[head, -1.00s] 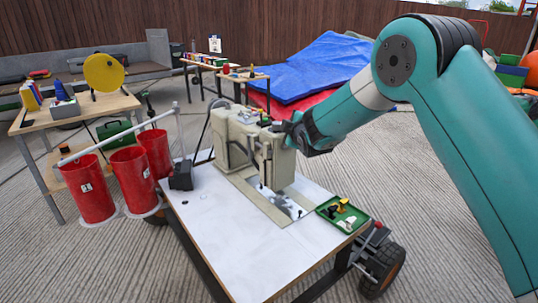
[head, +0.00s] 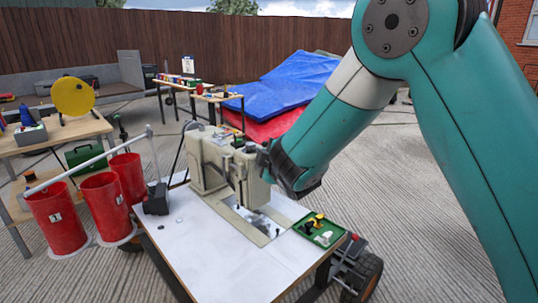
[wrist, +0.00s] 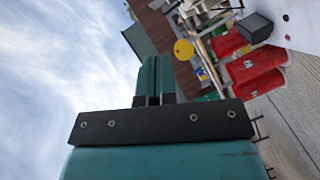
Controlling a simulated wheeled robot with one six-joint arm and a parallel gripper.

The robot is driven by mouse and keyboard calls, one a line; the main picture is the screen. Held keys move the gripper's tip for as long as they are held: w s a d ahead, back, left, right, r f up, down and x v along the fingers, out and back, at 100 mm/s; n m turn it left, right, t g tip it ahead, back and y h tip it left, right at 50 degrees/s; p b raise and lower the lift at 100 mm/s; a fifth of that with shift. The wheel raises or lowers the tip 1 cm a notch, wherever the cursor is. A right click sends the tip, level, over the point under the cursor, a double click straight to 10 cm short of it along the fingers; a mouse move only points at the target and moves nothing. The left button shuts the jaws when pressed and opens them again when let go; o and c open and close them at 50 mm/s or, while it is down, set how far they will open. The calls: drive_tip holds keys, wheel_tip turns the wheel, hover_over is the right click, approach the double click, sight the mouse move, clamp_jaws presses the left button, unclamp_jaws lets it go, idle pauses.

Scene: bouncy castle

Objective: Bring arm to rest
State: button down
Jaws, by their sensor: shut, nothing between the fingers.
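My teal arm reaches in from the right of the head view and bends down to its dark wrist beside a beige sewing machine (head: 222,165). The machine stands on a white-topped table (head: 190,245). The fingers are hidden in the head view. In the wrist view my gripper (wrist: 153,62) shows as two teal fingers side by side, shut with nothing between them. It points toward sky and fence there, clear of any object.
Red buckets (head: 57,217) hang on a rail left of the table. A green tray (head: 320,230) with small parts lies at its right edge. A wooden bench (head: 60,130) stands at left. Blue folded sheeting (head: 285,85) lies behind on a red mat. Open concrete lies around.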

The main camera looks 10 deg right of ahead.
drive_tip(key=shift+s, duration=0.1)
drive_tip(key=s+a+r+m+g+y, duration=0.15)
drive_tip(key=s+m+g, duration=0.45)
drive_tip(key=s, duration=1.3)
drive_tip(key=s+r+m+g+y, duration=0.1)
drive_tip(key=s+m+g+y, duration=0.1)
drive_tip(key=s+g, duration=1.2)
drive_tip(key=s+r+t+p, duration=0.2)
drive_tip(key=r+p, duration=1.2)
drive_tip(key=s+r+t+p, duration=0.2)
drive_tip(key=s+r+p, duration=0.1)
drive_tip(key=r+p, duration=1.1)
drive_tip(key=shift+r, duration=0.15)
